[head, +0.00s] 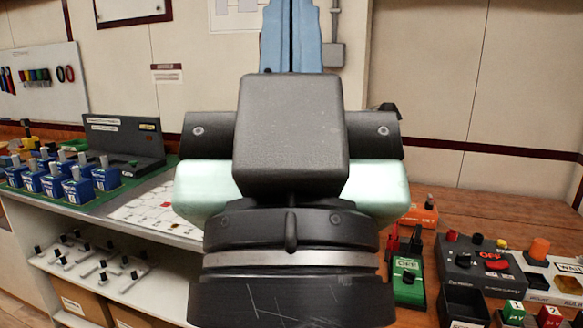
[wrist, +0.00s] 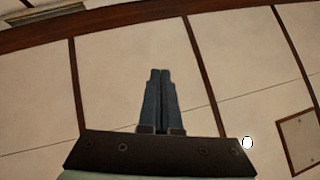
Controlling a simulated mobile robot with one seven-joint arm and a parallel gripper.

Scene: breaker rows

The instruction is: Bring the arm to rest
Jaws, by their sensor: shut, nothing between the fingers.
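My arm rises through the middle of the head view, and its black and mint parts hide much of the bench behind. My gripper (head: 290,30) points up and away toward the wall, its blue fingers side by side and cut by the top edge of that view. In the wrist view my gripper (wrist: 159,75) is shut and empty, with only wall panels beyond the fingertips. It touches nothing that I can see.
A green device (head: 408,277) and a dark OFF box (head: 478,264) sit on the right bench. A shelf (head: 120,278) holds small parts below left. Wall space around my gripper looks clear.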

